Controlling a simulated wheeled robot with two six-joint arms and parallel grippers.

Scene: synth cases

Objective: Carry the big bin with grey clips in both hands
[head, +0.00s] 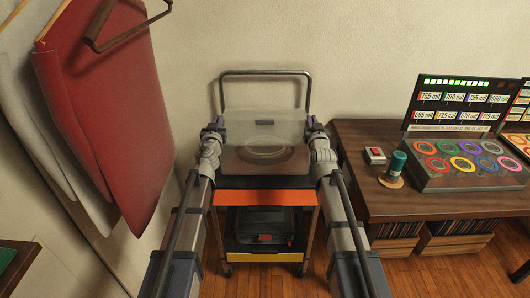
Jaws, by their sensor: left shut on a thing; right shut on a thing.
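The big bin (238,128) is a clear, see-through box with grey clips at its sides and a round shape showing inside it. It is straight ahead of me, at the top of a cart (222,198). I cannot tell whether its base touches the cart's black top. My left gripper (217,125) is shut on the bin's left side, near the upper edge. My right gripper (313,124) is shut on its right side at about the same height. The fingertips are small and partly hidden by my wrists. The bin looks level.
The cart has a push handle (266,72) behind the bin and a dark case (262,226) on its lower shelf. A wooden desk (432,205) with a lit panel (460,100) stands close on the right. Red cloth (105,100) hangs at left. A wall is behind.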

